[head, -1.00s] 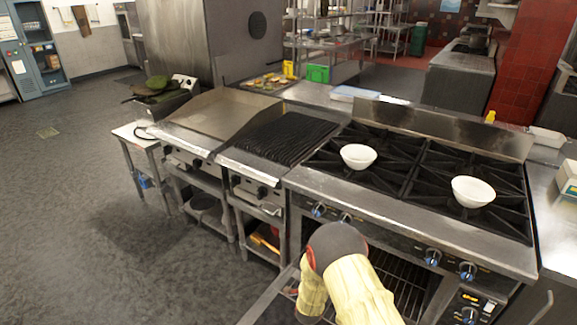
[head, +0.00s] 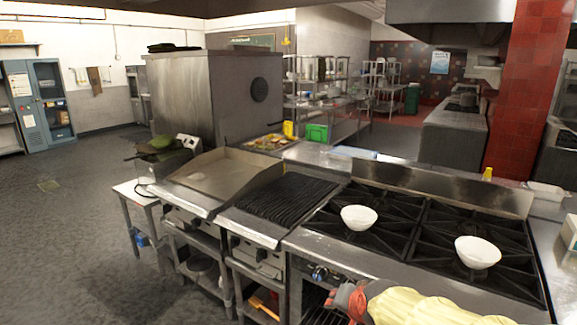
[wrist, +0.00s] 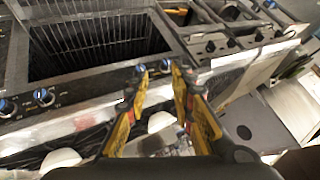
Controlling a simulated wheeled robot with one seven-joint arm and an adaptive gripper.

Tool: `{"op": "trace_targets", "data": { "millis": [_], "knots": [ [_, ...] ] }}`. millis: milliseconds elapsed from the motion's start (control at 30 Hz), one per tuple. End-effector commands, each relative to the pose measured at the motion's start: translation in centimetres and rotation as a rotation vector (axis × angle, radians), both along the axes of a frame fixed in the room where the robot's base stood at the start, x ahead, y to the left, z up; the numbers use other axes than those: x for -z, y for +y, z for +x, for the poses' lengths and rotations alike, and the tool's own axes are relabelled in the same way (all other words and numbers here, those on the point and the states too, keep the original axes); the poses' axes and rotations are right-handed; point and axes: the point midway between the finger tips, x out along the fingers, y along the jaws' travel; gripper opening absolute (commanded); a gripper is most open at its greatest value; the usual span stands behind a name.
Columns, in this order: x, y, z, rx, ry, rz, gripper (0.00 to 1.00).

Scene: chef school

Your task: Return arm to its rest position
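My arm, in a pale yellow sleeve, reaches in from the bottom right of the head view. My gripper (head: 343,299) is at its left end, low in front of the stove (head: 400,268). In the wrist view my gripper (wrist: 159,71) has two yellow and black fingers standing apart with a clear gap between the tips. It is open and I see nothing held in it. Part of the arm is cut off by the frame's lower edge.
Two white bowls, one on the left (head: 358,217) and one on the right (head: 477,252), stand on the burner grates. A grill (head: 285,197) and a flat griddle (head: 222,175) adjoin on the left. An oven rack (wrist: 100,48) shows in the wrist view. Floor (head: 75,235) at the left is clear.

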Motion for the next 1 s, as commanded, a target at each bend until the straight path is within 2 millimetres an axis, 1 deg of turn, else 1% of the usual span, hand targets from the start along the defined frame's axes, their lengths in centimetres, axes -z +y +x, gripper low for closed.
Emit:
{"op": "trace_targets", "data": {
  "millis": [33,167,200,267,300,367,400,500,600,700,800,1000],
  "knots": [
    [-1.5,-0.6,-2.2,-0.03,0.006,-0.03,0.24],
    [-3.6,-1.9,-8.1,-0.122,0.051,-0.121,0.24],
    [-4.1,-2.4,-10.0,-0.149,0.066,-0.149,0.24],
    [-4.7,-3.0,-12.9,-0.19,0.086,-0.191,0.24],
    [-5.0,-3.5,-14.8,-0.217,0.102,-0.219,0.24],
    [-5.3,-4.1,-17.5,-0.252,0.124,-0.256,0.24],
    [-5.3,-4.4,-19.2,-0.274,0.14,-0.279,0.24],
    [-5.4,-5.2,-22.7,-0.321,0.172,-0.328,0.24],
    [-5.2,-5.7,-25.1,-0.352,0.195,-0.359,0.24],
    [-5.1,-6.0,-26.3,-0.368,0.209,-0.376,0.24],
    [-5.0,-6.1,-26.7,-0.374,0.215,-0.381,0.24],
    [-5.0,-6.0,-26.6,-0.374,0.215,-0.38,0.24]
  ]
}}
